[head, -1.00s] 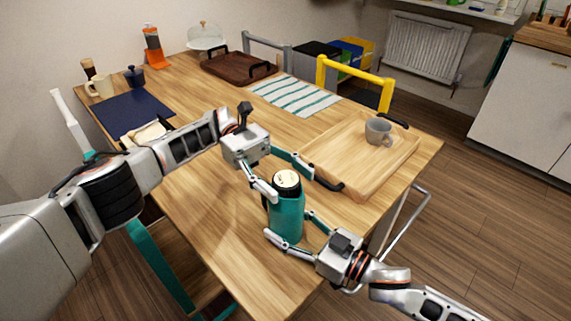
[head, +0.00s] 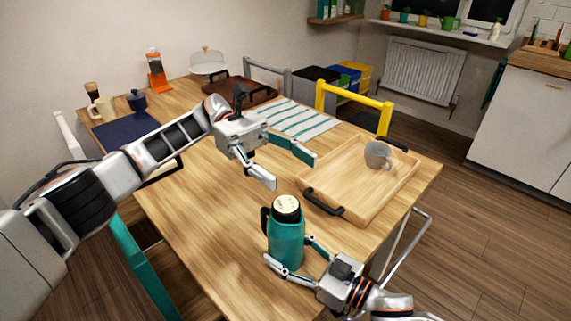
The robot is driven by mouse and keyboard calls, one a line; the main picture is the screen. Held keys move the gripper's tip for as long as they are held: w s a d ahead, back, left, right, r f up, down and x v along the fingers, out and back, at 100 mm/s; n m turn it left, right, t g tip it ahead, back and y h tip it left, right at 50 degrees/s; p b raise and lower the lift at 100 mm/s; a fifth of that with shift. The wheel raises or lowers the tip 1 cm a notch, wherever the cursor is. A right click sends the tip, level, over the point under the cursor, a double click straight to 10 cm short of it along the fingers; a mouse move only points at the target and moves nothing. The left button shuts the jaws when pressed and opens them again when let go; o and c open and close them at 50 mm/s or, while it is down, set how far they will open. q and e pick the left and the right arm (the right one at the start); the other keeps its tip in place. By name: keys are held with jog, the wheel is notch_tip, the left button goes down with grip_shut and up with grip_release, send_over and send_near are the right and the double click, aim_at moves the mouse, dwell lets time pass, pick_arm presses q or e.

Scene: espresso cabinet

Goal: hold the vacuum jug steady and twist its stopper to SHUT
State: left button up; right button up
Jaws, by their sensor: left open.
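The vacuum jug (head: 285,240) is a teal flask with a dark handle on its left, standing upright near the table's front edge. Its stopper (head: 286,205) is a pale disc in a dark collar; its markings are too small to read. My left gripper (head: 291,171) is open and empty, above and behind the stopper, clear of it. My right gripper (head: 288,251) has its fingers either side of the jug's lower body and appears closed on it. The far finger is partly hidden behind the jug.
A wooden tray (head: 347,203) with a grey mug (head: 378,155) lies right of the jug. A striped cloth (head: 300,121), dark brown tray (head: 240,92) and navy mat (head: 125,130) lie farther back. A yellow chair (head: 352,97) stands at the far side. The table left of the jug is clear.

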pick_arm(q)
jog(key=shift+s+f+n, duration=0.35)
jog(key=shift+f+n, duration=0.15)
jog(key=s+d+f+n+t+h, duration=0.1)
jog(key=s+f+n, duration=0.2)
jog(key=s+n, duration=0.3)
jog(key=m+t+h, duration=0.5)
jog(key=m+t, duration=0.9)
jog(key=m, duration=1.8)
send_near(287, 204)
jog(key=d, duration=0.6)
jog(key=w+d, duration=0.1)
jog(key=d, duration=0.3)
jog(key=shift+f, duration=0.35)
